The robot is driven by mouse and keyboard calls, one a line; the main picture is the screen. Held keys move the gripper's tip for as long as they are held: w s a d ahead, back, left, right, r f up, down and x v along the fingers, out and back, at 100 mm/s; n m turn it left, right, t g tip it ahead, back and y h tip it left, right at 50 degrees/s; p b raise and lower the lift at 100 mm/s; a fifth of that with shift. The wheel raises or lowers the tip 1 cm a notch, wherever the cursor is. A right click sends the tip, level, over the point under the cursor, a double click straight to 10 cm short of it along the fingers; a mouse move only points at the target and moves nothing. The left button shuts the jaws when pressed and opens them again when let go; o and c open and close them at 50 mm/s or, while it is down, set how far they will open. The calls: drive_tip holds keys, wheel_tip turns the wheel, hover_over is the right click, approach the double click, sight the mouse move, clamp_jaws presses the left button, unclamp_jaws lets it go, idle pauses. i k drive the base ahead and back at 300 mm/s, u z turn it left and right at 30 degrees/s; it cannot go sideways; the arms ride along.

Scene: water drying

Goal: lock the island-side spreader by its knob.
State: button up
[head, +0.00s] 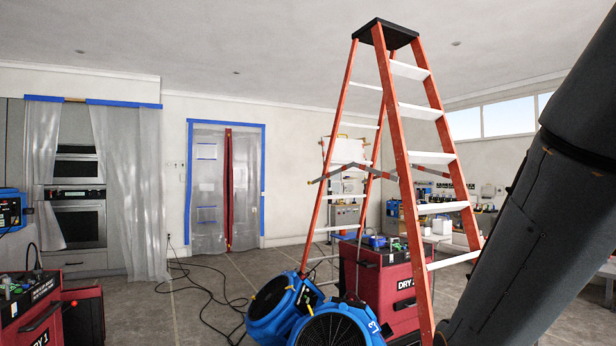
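An orange stepladder (393,130) with a black top cap and white steps stands open in the middle of the room. Grey spreader bars (341,168) run between its front and rear rails at about mid height. They form a shallow peak with the middle higher than the ends, so they look bent rather than straight. I cannot make out a knob on them, nor tell which bar is on the island side. My dark arm crosses the right of the head view, to the right of the ladder. My gripper is outside the view.
Blue fans (336,325) stand at the ladder's foot. A red DRY 2 unit (377,284) stands behind the near rail. Another red unit (36,318) is at lower left. Black cables (205,296) cross the floor left of the fans. Taped plastic sheeting (208,190) covers the doorway.

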sight(344, 168)
drive_tip(key=u, duration=0.2)
drive_tip(key=i, duration=2.9)
drive_tip(key=u, duration=0.55)
drive_tip(key=k, duration=1.1)
drive_tip(key=u, duration=1.15)
drive_tip(key=i, duration=1.85)
drive_tip(key=z, duration=0.25)
drive_tip(key=i, duration=1.85)
drive_tip(key=z, duration=0.25)
drive_tip(key=i, duration=1.75)
drive_tip(key=z, duration=0.35)
